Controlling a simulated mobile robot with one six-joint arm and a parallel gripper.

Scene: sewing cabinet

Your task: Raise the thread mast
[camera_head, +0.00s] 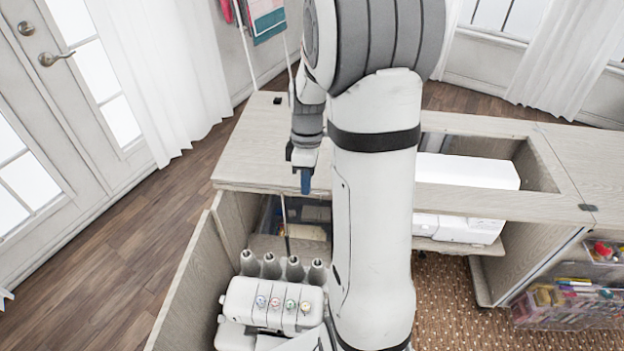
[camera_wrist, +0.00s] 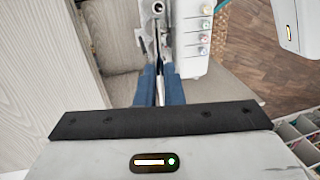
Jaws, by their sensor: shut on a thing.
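The serger (camera_head: 272,303), a white machine with several coloured dials, stands in the open left bay of the cabinet. Several grey spool cones rise along its back. The thread mast (camera_head: 286,228) is a thin dark upright rod behind the cones; its upper end is near my gripper (camera_head: 306,183). The serger's dials (camera_wrist: 204,38) are just to the right, and one grey cone (camera_wrist: 158,14) is ahead.
A white sewing machine (camera_head: 465,185) sits in the right opening. Clear bins of supplies (camera_head: 565,300) stand at the right. The left cabinet panel (camera_head: 185,285) stands beside the serger. Wooden floor is clear at the left.

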